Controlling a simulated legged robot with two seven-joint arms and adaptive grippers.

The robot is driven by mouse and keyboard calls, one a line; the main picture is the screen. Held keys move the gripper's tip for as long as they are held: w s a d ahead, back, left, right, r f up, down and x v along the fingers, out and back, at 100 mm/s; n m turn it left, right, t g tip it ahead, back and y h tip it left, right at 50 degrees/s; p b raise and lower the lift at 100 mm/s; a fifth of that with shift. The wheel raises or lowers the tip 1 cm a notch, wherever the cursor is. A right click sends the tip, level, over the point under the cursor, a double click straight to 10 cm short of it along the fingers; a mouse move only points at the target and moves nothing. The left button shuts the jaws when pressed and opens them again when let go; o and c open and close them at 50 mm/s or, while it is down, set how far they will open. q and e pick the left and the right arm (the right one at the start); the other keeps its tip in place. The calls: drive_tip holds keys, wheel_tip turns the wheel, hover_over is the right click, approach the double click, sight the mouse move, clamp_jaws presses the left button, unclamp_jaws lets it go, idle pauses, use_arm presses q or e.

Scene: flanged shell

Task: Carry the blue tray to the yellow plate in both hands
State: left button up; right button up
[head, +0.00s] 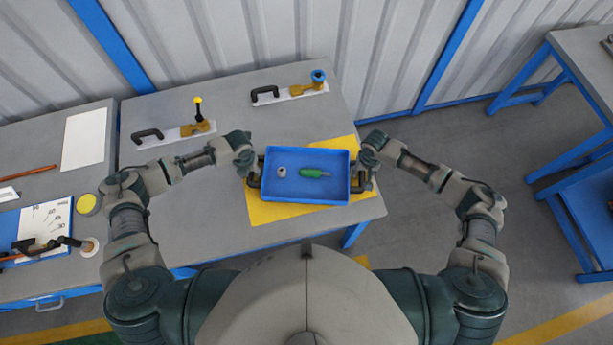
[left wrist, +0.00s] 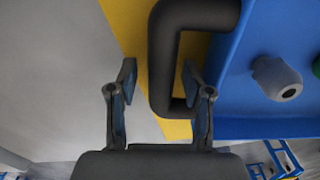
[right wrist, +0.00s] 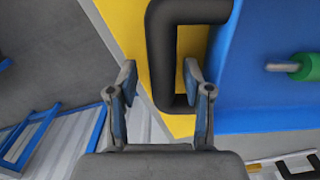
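The blue tray (head: 322,190) sits over the yellow plate (head: 275,213) in the head view, turned relative to it and covering its middle. I cannot tell whether it touches the plate. It has a black handle at each end. My left gripper (head: 252,169) is at the left handle; in the left wrist view its fingers stand apart on either side of that handle's outer bar (left wrist: 163,70). My right gripper (head: 367,168) is at the right handle; in the right wrist view its fingers stand apart around the bar (right wrist: 161,70), with gaps showing.
In the tray lie a small grey fitting (head: 281,172) and a green-handled tool (head: 314,173). Two toggle clamps (head: 180,132) (head: 292,92) stand on the grey table behind. A side table (head: 48,185) with sheets and tools is at left, a blue-framed bench (head: 585,60) at right.

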drive_tip(key=shift+a+r, duration=0.1)
drive_tip(key=shift+r, duration=0.15)
use_arm(q)
wheel_tip(320, 180, up, 12)
use_arm(e)
wheel_tip(320, 180, up, 11)
drive_tip(key=shift+r, duration=0.2)
use_arm(q)
drive_tip(key=shift+f, duration=0.1)
idle(0.7)
